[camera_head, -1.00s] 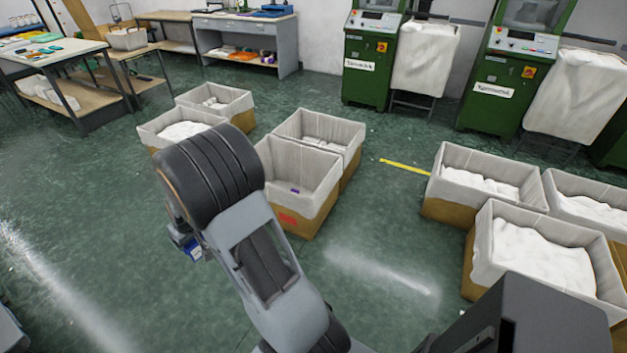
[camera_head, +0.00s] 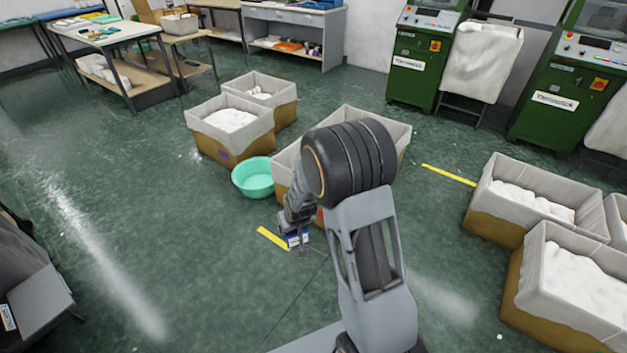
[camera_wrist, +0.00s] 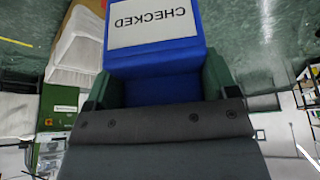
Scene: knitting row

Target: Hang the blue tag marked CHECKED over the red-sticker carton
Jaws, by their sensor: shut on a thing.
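My gripper (camera_head: 299,242) is shut on the blue tag (camera_head: 293,238) and holds it low in front of the red-sticker carton (camera_head: 284,166). In the wrist view the tag (camera_wrist: 155,62) fills the space between the dark green fingers (camera_wrist: 160,88). Its white label reads CHECKED, upside down in that picture. The carton has a pale liner over a brown lower part. My arm hides most of its front, and only a sliver of its red sticker (camera_head: 319,215) shows. The tag appears apart from the carton.
A turquoise basin (camera_head: 253,177) stands on the floor just left of the carton. Another lined carton (camera_head: 228,122) stands behind the basin, and one (camera_head: 381,125) adjoins at the back right. A yellow floor strip (camera_head: 273,238) lies near the tag.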

